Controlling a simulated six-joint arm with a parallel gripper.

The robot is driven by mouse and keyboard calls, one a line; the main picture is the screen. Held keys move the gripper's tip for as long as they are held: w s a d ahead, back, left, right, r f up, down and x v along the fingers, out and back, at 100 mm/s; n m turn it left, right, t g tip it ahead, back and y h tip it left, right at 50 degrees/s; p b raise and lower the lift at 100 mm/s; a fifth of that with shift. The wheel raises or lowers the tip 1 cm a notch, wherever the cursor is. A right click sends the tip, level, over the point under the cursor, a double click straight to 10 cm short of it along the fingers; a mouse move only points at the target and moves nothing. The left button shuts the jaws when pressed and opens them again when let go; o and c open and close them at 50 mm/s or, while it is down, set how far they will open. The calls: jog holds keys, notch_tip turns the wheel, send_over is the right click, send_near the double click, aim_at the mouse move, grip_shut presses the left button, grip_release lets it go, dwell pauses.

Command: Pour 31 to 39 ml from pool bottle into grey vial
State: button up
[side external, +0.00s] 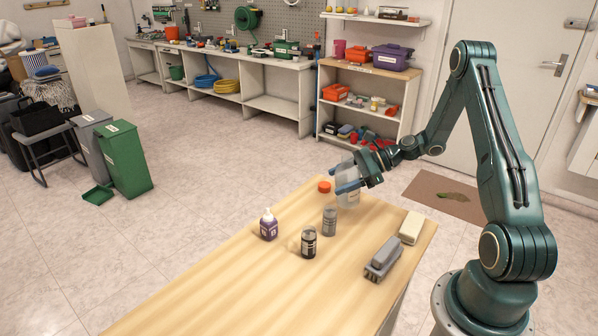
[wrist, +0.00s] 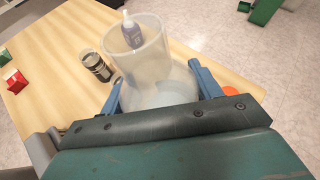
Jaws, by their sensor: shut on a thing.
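My gripper (side external: 348,188) is shut on a clear, see-through bottle, which I take to be the pool bottle (side external: 347,196), near the far end of the table. It looks roughly upright. In the wrist view the bottle (wrist: 137,50) stands between my blue fingers (wrist: 155,90), its wide mouth uncovered; I cannot read a liquid level. The grey vial (side external: 329,222) stands upright on the table, apart from the bottle and nearer the camera. A darker jar (side external: 308,243) stands beside it. One small jar (wrist: 96,67) shows in the wrist view; I cannot tell which.
An orange cap (side external: 324,187) is beside the held bottle. A purple bottle with a white top (side external: 268,225) stands to the left. A grey device (side external: 382,260) and a cream block (side external: 411,228) lie to the right. The near left of the wooden table (side external: 215,290) is clear.

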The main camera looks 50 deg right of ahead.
notch_tip(320, 180, down, 2)
jog(key=shift+f+n+h, duration=0.1)
jog(key=shift+n+h, duration=0.2)
jog(key=h, duration=0.1)
jog(key=n+h, duration=0.1)
jog(key=shift+d+f+g+h, duration=0.3)
jog(key=shift+d+f, duration=0.05)
jog(key=shift+d, duration=0.05)
jog(key=f+n+h, duration=0.1)
jog(key=h, duration=0.1)
jog(key=f+n+h, duration=0.1)
jog(key=shift+d+h, duration=0.2)
jog(key=shift+h, duration=0.2)
jog(key=r+n+h, duration=0.2)
jog(key=h, duration=0.1)
jog(key=shift+a+h, duration=0.3)
jog(key=shift+a, duration=0.05)
jog(key=shift+r+h, duration=0.2)
jog(key=shift+h, duration=0.1)
jog(key=shift+r+n+h, duration=0.35)
jog(key=shift+n+h, duration=0.15)
dwell(4.8)
